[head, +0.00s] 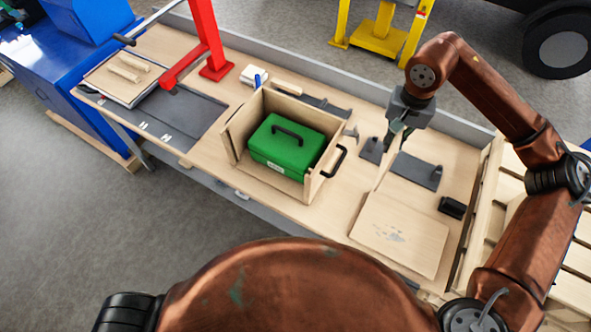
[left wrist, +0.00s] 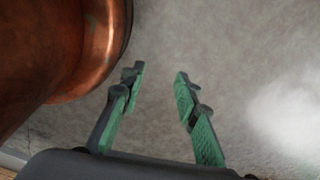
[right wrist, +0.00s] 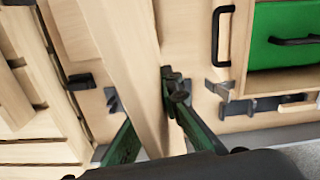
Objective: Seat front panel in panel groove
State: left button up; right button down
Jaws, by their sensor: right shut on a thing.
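The front panel (right wrist: 125,50) is a pale wooden board in the grip of my right gripper (right wrist: 178,115). In the head view my right gripper (head: 397,133) is above the bench, to the right of the wooden crate (head: 236,134). The panel shows there only as a thin pale edge. The crate holds a green toolbox (head: 287,150) and appears open on its near side. The panel is apart from the crate, and I cannot make out the groove. My left gripper (left wrist: 158,100) is open and empty, over bare floor.
A stained wooden board (head: 400,232) lies on the bench right of the crate. Dark flat pieces and a black block (head: 452,207) lie near it. A red stand (head: 213,60) is on the bench behind left. A slatted wooden structure is at the right. The bench before the crate is narrow.

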aim_at(271, 180)
jog(key=z, duration=2.5)
jog(key=k, duration=1.9)
jog(key=u, duration=2.15)
jog(key=i, duration=1)
jog(key=z, duration=0.05)
